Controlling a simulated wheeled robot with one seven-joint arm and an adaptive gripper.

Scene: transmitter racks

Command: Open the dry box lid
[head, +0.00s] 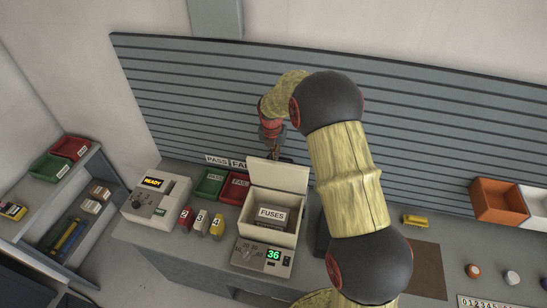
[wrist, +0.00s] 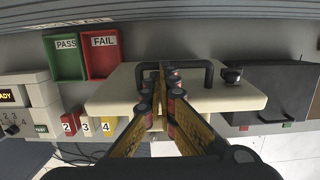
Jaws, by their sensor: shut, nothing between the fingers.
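The dry box (head: 268,240) is a cream box with a green 36 display on its front. Its lid (head: 278,177) stands raised, roughly upright at the back edge, and the inside with a FUSES label (head: 271,214) shows. In the wrist view the lid (wrist: 110,97) faces me, with a black bar handle (wrist: 200,66) and a black knob (wrist: 232,76). My gripper (head: 276,153) is at the top of the lid, on its far side. In the wrist view my gripper (wrist: 160,72) is shut and empty, its tips overlapping the handle; I cannot tell whether they touch.
Green PASS (head: 210,182) and red FAIL (head: 235,187) bins stand left of the box. A READY device (head: 156,200) and numbered blocks (head: 201,221) are further left. A dark case (wrist: 275,92) is close to the right. The slatted wall (head: 200,105) rises behind.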

